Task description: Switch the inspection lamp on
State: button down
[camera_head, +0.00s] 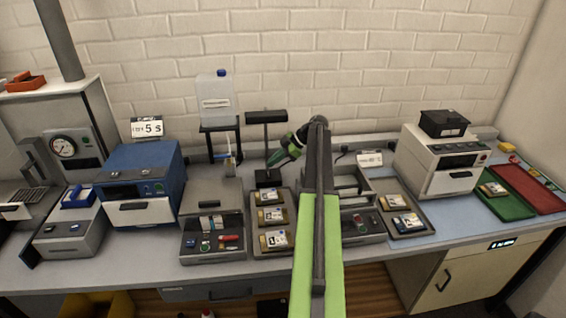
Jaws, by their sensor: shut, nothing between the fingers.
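A black T-shaped stand, which looks like the inspection lamp (266,117), stands at the back of the bench left of centre. It has a horizontal bar head on a thin post and a dark block base (268,179). No glow shows under its head, and I cannot make out a switch. My gripper (272,161) is green and black, shut and empty. It points down and left, just right of the lamp's post in the picture; whether it touches the post I cannot tell. My arm hides part of the bench behind it.
A tray of labelled parts (254,222) lies in front of the lamp. A stand with a clear bottle (217,98) is to its left, beyond it a blue machine (140,181). A white machine (436,160) and green and red trays (530,190) are at right. The brick wall is close behind.

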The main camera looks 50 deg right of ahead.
aim_at(267, 174)
jog(key=f, duration=0.1)
jog(key=f+b, duration=0.2)
jog(key=shift+w+d+f, duration=0.1)
jog(key=shift+d+f, duration=0.1)
jog(key=shift+d, duration=0.1)
jog(key=shift+w+d+f+b, duration=0.15)
jog(key=shift+f+b, duration=0.35)
jog(key=shift+f, duration=0.05)
jog(key=shift+r, duration=0.3)
jog(key=shift+p, duration=0.3)
jog(key=shift+s+a+r, duration=0.15)
jog(key=shift+s+a, duration=0.5)
jog(key=shift+d, duration=0.1)
